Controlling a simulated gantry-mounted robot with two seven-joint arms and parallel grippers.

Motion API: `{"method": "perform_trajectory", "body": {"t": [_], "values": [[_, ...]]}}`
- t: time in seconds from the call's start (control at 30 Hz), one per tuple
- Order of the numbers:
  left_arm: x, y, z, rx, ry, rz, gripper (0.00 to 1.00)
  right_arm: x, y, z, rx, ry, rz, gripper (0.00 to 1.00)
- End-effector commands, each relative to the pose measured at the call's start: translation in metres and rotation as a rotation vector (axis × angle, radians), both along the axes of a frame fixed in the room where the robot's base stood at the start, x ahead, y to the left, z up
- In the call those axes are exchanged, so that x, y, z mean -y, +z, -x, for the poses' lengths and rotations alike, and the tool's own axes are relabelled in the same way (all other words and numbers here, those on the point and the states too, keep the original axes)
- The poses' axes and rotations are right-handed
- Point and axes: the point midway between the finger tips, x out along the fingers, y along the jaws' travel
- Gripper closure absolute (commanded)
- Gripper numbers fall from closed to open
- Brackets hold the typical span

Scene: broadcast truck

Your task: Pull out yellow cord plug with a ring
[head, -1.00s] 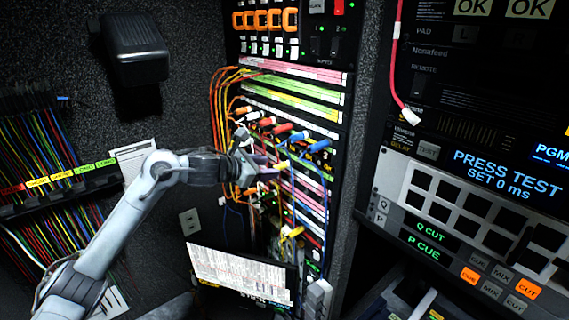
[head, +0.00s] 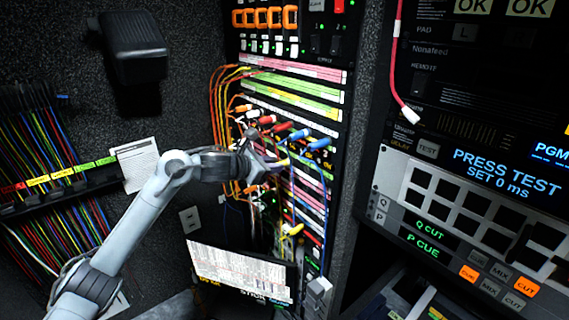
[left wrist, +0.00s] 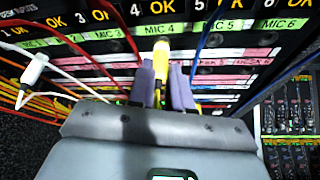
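A yellow plug (head: 283,163) with a yellow cord sits in the patch bay, below the row of orange, red and blue plugs. My left gripper (head: 274,165) is at this plug. In the left wrist view the yellow plug (left wrist: 160,62) stands between my two purple fingers, just under the MIC 4 label. A pale collar shows at its far end; I cannot tell whether it is the ring. The fingers are close on both sides, but whether they press on it is unclear. Another yellow plug (head: 293,231) sits lower in the rack. My right gripper is out of view.
A blue plug (head: 319,144), a red plug (head: 279,129) and their cords crowd the panel nearby. Orange cords (head: 217,110) hang at its left. A white plug (left wrist: 36,66) is left in the wrist view. A screen (head: 240,272) stands below.

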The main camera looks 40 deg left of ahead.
Motion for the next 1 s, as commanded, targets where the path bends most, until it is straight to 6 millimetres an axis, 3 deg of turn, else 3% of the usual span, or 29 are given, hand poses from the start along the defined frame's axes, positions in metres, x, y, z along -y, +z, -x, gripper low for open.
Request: {"method": "perform_trajectory", "body": {"t": [1.0], "values": [[-0.002,0.0001,0.0047,0.001,0.001,0.0,1.0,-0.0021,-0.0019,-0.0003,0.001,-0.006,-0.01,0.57]]}}
